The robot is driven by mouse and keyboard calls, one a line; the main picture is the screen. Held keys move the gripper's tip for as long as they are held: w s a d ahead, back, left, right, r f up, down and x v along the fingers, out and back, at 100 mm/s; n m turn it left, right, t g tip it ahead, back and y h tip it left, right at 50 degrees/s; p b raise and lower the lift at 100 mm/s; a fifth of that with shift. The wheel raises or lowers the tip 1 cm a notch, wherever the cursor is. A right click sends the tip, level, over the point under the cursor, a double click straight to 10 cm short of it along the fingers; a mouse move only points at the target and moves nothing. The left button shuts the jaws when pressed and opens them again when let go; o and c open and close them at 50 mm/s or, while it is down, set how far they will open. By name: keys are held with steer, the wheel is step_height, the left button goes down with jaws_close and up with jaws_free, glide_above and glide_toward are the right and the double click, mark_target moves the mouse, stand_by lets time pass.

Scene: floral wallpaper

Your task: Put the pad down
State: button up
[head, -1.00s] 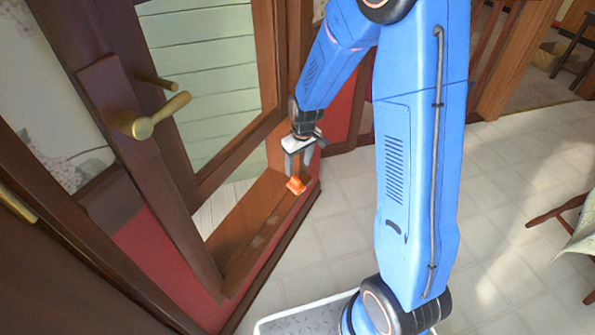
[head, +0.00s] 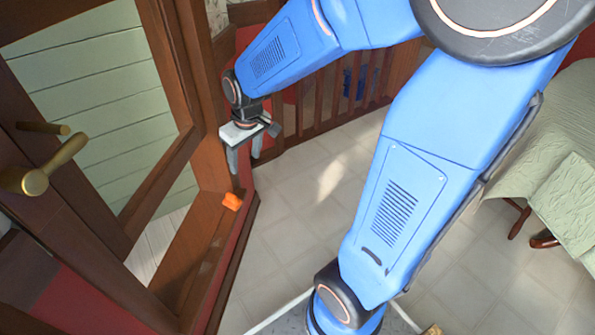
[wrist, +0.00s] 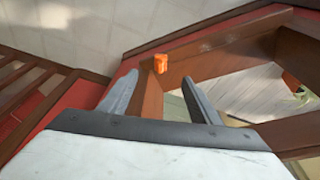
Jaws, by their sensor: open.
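The orange pad (head: 232,201) is a small block resting on the brown wooden ledge (head: 202,232) below the window opening, near the ledge's far end. My gripper (head: 246,170) is open and empty. In the head view it hangs just above the pad, its fingers pointing down. In the wrist view the pad (wrist: 160,63) shows beyond the open fingertips (wrist: 159,80), between their lines and apart from them. Nothing hides the pad in the wrist view.
A wooden frame with a brass handle (head: 42,172) stands at the left. A railing (head: 335,100) is behind my gripper. A table with a pale green cloth (head: 545,150) is at the right. Tiled floor (head: 300,215) between is clear.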

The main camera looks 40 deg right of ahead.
steer(key=s+d+r+m+t, duration=0.1)
steer(key=s+r, duration=0.3)
steer(key=s, duration=0.6)
steer(key=s+d+r+m+t, duration=0.1)
steer(key=s+r, duration=0.4)
steer(key=s, duration=0.6)
steer(key=shift+s+d+r+m+h, duration=0.2)
steer(key=shift+d+r+m+h, duration=0.15)
steer(key=shift+d, duration=0.35)
steer(key=shift+f, duration=0.1)
